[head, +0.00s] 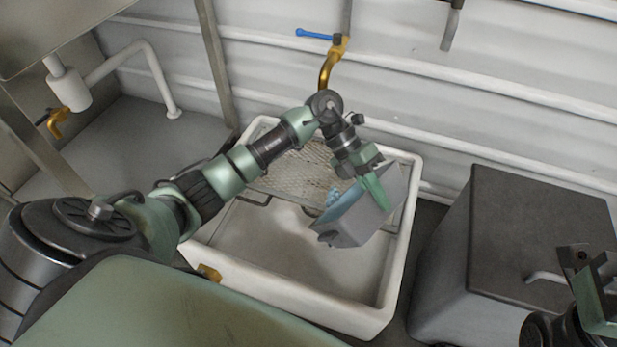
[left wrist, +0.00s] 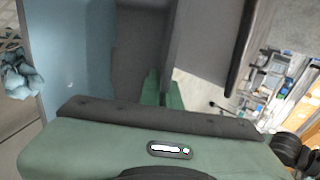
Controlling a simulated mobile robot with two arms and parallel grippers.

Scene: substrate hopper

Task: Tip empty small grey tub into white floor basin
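The small grey tub (head: 362,222) hangs tilted in my left gripper (head: 374,188), above the right part of the white floor basin (head: 352,317). The green fingers are shut on the tub's wall. In the left wrist view the tub wall (left wrist: 205,45) runs between the fingers (left wrist: 164,92). A light-blue surface shows at the tub's open side (left wrist: 85,60); I cannot tell whether it is liquid or lining. My right gripper (head: 592,285) is partly in view at the lower right, and its opening is unclear.
A mesh rack (head: 297,172) lies across the basin's back. A crumpled light-blue thing (head: 334,196) shows beside the tub. A brass tap (head: 328,68) with a blue lever is on the wall behind. A dark-lidded grey box (head: 535,235) stands right of the basin.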

